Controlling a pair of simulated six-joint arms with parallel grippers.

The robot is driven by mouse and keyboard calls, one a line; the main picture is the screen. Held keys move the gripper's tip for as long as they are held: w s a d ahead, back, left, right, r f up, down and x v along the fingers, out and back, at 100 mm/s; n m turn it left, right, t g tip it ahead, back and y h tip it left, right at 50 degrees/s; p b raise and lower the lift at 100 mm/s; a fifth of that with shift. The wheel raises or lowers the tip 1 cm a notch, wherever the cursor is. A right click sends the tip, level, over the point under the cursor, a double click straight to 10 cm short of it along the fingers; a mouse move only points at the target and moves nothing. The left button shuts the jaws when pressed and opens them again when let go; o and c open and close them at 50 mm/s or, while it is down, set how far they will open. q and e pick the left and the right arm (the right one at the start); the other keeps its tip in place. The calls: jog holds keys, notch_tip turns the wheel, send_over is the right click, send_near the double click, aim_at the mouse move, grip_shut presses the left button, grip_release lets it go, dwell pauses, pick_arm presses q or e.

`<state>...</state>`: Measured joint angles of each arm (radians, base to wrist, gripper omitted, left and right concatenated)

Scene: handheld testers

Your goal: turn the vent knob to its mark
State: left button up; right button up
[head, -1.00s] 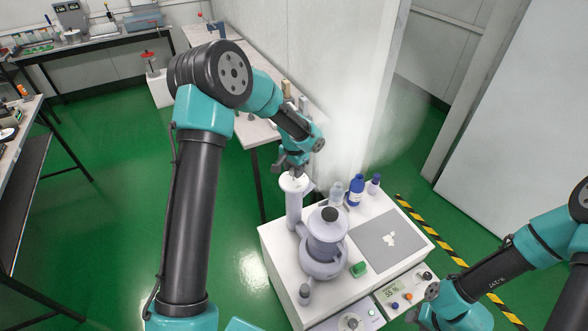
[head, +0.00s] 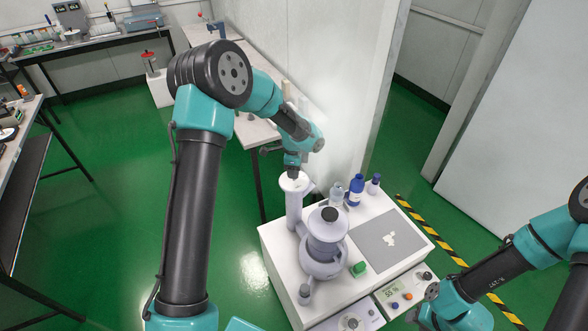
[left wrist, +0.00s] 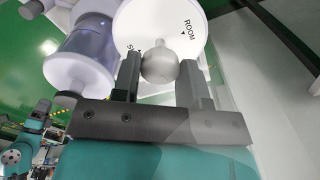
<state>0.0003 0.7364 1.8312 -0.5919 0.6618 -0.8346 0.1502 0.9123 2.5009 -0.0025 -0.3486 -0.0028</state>
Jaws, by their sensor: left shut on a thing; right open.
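The vent's white round dial (head: 288,186) tops a pale column on the white bench unit. In the left wrist view the dial (left wrist: 160,14) shows the word ROOM with a small triangle, and another word partly hidden behind a finger. My left gripper (head: 293,174) is over the dial, pointing down. The left wrist view shows its two dark fingers shut on the grey rounded knob (left wrist: 160,66). Where the knob points cannot be told.
A lidded pale vessel (head: 326,236) stands close to the column. Small bottles (head: 355,190) stand behind, and a grey plate (head: 376,258) with white pieces lies to the right. A green object (head: 358,269) sits in front. A wall (head: 345,60) rises behind.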

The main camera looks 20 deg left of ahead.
pick_arm(q)
jog(key=m, duration=0.5)
jog(key=shift+m, duration=0.3)
jog(key=m, duration=0.9)
jog(key=shift+m, duration=0.4)
jog(key=m, duration=0.4)
jog(key=shift+m, duration=0.3)
jog(key=o, duration=0.9)
jog(key=shift+r, duration=0.1)
notch_tip(320, 180, up, 17)
jog(key=shift+r, duration=0.15)
